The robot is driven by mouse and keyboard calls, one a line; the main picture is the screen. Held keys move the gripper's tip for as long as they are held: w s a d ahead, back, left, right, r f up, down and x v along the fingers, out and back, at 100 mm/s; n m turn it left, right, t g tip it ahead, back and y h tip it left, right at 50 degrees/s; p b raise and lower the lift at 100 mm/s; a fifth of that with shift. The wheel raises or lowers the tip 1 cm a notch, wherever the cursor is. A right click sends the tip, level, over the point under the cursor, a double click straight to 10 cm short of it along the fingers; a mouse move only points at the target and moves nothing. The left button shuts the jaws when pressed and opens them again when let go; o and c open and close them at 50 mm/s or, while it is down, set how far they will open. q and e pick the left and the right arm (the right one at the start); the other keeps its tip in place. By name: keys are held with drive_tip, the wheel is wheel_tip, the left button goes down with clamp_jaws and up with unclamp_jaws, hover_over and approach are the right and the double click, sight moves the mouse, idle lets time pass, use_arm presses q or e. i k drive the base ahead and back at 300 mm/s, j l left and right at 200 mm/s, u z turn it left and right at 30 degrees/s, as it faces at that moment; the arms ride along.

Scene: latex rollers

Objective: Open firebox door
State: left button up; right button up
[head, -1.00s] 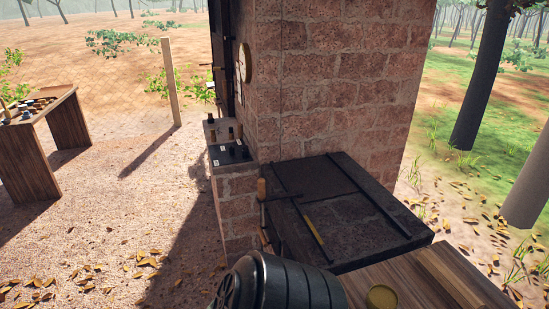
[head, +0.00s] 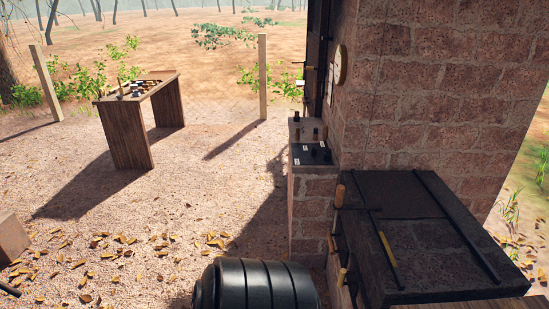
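The brick structure (head: 430,95) stands at the right of the head view, with a low part topped by a dark metal-framed slab (head: 425,245). Several wooden handles (head: 341,194) stick out along the left side of this low part. That side is seen almost edge-on. I cannot make out the firebox door clearly or tell whether it is open or shut. Neither of my grippers is in view.
A black ribbed rounded form (head: 262,284) fills the bottom centre; I cannot tell what it is. A brick ledge with a dark panel (head: 312,154) stands behind the handles. A wooden table (head: 130,138) stands back left. Leaf-strewn ground between is mostly clear.

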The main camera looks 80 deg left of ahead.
sight(396, 196)
drive_tip(key=l+u, duration=0.1)
drive_tip(key=u, duration=2)
